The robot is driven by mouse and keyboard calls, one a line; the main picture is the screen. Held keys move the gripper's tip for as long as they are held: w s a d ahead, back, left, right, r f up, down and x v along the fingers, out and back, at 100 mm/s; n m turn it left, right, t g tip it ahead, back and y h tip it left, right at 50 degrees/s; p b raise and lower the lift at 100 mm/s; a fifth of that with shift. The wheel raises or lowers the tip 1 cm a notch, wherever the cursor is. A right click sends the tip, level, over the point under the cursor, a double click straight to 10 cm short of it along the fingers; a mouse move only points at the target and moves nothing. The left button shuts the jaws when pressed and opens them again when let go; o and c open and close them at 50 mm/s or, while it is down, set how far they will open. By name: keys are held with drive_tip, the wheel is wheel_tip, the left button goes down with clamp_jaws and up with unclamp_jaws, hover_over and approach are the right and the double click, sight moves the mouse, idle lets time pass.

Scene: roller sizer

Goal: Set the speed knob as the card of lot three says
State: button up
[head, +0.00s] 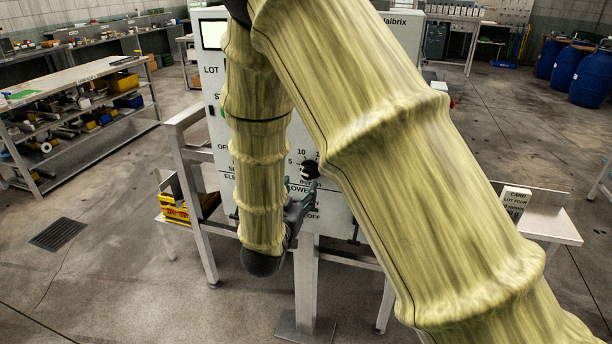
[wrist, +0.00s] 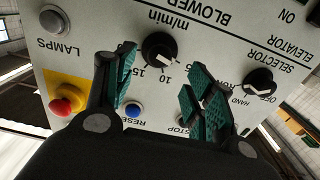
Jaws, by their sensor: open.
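The speed knob (head: 309,170) is a black dial on the white panel; 5 and 10 show beside it in the head view. In the upside-down wrist view the knob (wrist: 160,47) has a white pointer aimed to the lower right, on the side of 10 away from 15. My gripper (wrist: 158,72) is open and empty, its green-padded fingers in front of the panel just below the knob in that view. In the head view my gripper (head: 302,198) is partly hidden by my arm. No lot three card is readable.
The wrist view shows a selector knob (wrist: 260,85), a red button on yellow (wrist: 66,103), a blue reset button (wrist: 133,110) and a lamps button (wrist: 54,19). Blue barrels (head: 570,74) stand far right.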

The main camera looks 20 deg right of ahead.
sight(307, 176)
drive_tip(key=p+x, duration=0.1)
drive_tip(key=x, duration=0.6)
drive_tip(key=shift+w+d, duration=0.15)
drive_tip(key=shift+w, duration=0.05)
drive_tip(key=c, duration=1)
